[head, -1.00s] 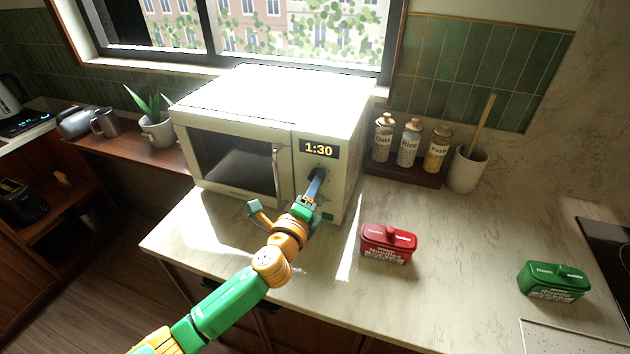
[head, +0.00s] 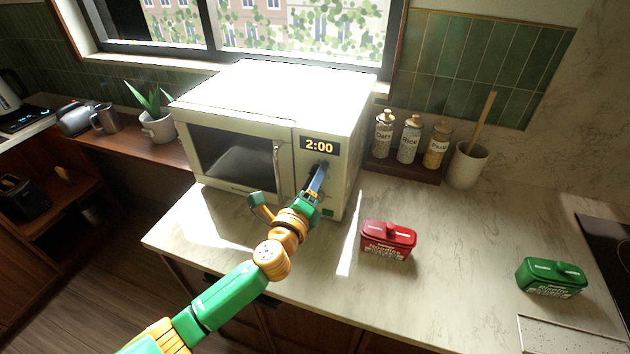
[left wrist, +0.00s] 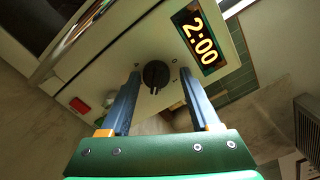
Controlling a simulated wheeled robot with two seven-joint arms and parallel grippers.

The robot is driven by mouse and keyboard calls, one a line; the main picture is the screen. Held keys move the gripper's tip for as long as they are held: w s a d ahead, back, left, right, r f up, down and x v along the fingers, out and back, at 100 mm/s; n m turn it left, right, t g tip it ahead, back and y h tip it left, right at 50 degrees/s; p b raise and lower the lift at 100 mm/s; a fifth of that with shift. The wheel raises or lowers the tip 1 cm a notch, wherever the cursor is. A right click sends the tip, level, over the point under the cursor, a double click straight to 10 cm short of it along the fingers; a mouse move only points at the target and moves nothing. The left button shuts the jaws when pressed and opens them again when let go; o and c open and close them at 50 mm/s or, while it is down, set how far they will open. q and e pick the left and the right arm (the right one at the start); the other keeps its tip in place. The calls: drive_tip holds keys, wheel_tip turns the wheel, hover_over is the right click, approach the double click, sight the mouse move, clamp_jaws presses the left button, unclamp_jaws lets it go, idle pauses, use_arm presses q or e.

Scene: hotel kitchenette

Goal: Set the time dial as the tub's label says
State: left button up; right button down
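The white microwave (head: 265,110) stands on the counter, its display (head: 319,146) reading 2:00. The black round time dial (left wrist: 156,75) is below the display, with a pale mark on its rim; in the head view my gripper largely hides it. My left gripper (left wrist: 160,72) points at the dial, with its two fingers apart on either side and slim gaps visible between them and the dial. It also shows in the head view (head: 319,176). A red tub (head: 388,240) and a green tub (head: 551,277) stand on the counter; their label print is too small to read surely. My right gripper is not in view.
A green button (head: 328,212) sits low on the microwave's panel. Jars labelled Oats (head: 383,135), Rice (head: 409,140) and Pasta (head: 438,147) and a utensil crock (head: 467,165) stand behind. A dark hob (head: 606,250) is at right.

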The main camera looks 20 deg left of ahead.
use_arm(q)
drive_tip(key=shift+o, duration=0.2)
drive_tip(key=shift+w+f, duration=0.1)
drive_tip(key=shift+f, duration=0.15)
